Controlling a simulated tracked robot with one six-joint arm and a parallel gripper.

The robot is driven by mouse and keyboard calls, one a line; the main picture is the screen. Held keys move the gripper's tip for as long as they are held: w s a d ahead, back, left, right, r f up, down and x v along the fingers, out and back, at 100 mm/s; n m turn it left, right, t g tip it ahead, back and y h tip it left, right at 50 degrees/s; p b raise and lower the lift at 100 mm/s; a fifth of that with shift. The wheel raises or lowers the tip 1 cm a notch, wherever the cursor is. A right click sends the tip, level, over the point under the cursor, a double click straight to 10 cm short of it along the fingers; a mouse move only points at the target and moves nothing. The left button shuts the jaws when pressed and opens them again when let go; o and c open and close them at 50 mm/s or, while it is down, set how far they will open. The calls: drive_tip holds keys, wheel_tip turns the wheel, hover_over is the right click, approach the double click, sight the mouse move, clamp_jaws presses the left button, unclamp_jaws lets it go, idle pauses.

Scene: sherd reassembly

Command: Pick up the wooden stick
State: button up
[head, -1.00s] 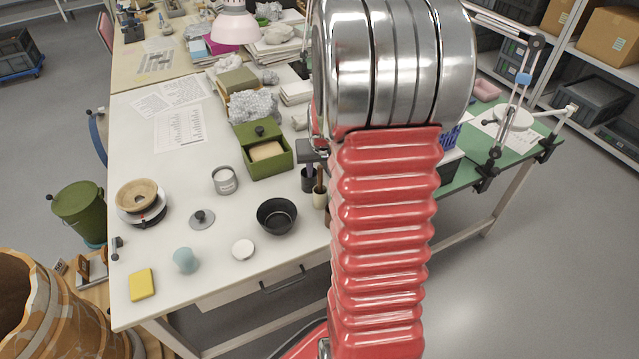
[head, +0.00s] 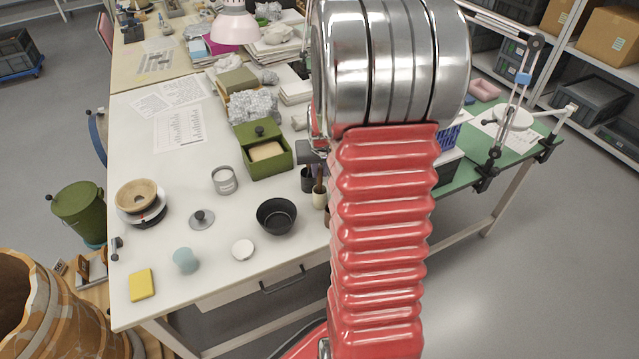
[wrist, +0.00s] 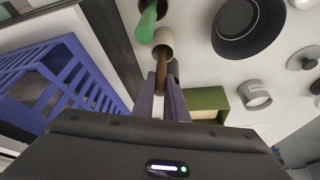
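The brown wooden stick (wrist: 161,73) stands in a small beige cup (wrist: 163,40) in the wrist view. In the head view the stick (head: 318,180) and its cup (head: 319,200) show just left of my red arm. My gripper (wrist: 161,78) is open, with one finger on each side of the stick's near end. Whether a finger touches the stick I cannot tell. In the head view my gripper is mostly hidden behind my arm.
A green stick (wrist: 147,24) stands in a holder close to the beige cup. A blue rack (wrist: 62,75) is at left in the wrist view. A black bowl (head: 277,216) and an olive box (head: 263,152) stand nearby on the white table (head: 170,190).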

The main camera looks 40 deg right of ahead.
clamp_jaws()
wheel_tip(320, 180, up, 10)
idle(0.6)
drive_tip(key=shift+s, duration=0.15)
idle(0.5)
